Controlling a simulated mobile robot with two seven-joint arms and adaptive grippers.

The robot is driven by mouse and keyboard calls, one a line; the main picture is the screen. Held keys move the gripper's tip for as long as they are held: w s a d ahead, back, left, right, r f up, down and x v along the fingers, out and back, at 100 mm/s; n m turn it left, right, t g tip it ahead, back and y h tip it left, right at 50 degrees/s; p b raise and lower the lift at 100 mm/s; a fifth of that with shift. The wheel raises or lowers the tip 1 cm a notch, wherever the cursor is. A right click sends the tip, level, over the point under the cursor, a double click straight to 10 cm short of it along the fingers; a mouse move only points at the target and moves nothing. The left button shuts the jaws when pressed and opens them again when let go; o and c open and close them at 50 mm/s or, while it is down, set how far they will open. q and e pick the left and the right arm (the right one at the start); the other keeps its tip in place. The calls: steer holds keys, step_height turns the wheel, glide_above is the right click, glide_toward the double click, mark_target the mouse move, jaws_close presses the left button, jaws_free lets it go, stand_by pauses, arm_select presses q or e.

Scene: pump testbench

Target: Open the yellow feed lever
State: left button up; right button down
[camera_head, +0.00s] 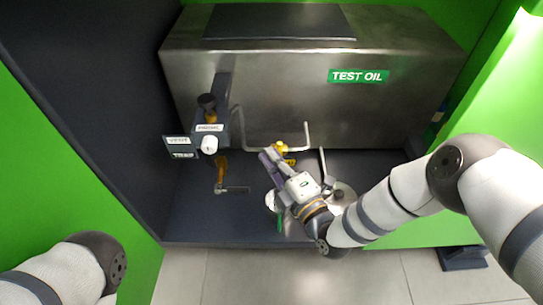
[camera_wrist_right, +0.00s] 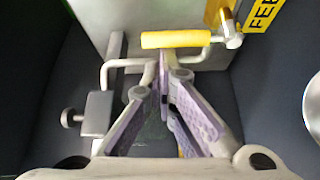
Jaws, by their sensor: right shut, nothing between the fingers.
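The yellow feed lever (camera_wrist_right: 176,39) lies crosswise just ahead of my right fingertips in the right wrist view. Its right end meets a metal valve fitting (camera_wrist_right: 232,38) beside the yellow FEED label (camera_wrist_right: 262,14). In the head view only a small yellow part of the lever (camera_head: 281,147) shows behind my right gripper (camera_head: 268,154). That gripper, also in the wrist view (camera_wrist_right: 163,66), is shut and empty. Its tips are close to the lever; I cannot tell whether they touch. Only my left arm's link shows at bottom left; its gripper is out of view.
A metal tank with a TEST OIL label (camera_head: 358,76) stands behind. Bent pipe (camera_head: 306,138) runs in front of it. A PRIMING-type valve block with a black knob (camera_head: 207,101) and a small sign (camera_head: 181,147) stand left.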

steer(key=shift+d+r+m, duration=0.1)
steer(key=shift+d+m, duration=0.2)
steer(key=shift+m, duration=0.2)
steer(key=d+f+m+t+p, duration=0.1)
steer(key=d+f, duration=0.1)
steer(key=d, duration=0.3)
steer(key=shift+d+y+p, duration=0.3)
steer(key=shift+d+p, duration=0.1)
stand_by(0.5)
steer(key=shift+f, duration=0.15)
stand_by(0.5)
step_height(320, 180, up, 10)
stand_by(0.4)
stand_by(0.3)
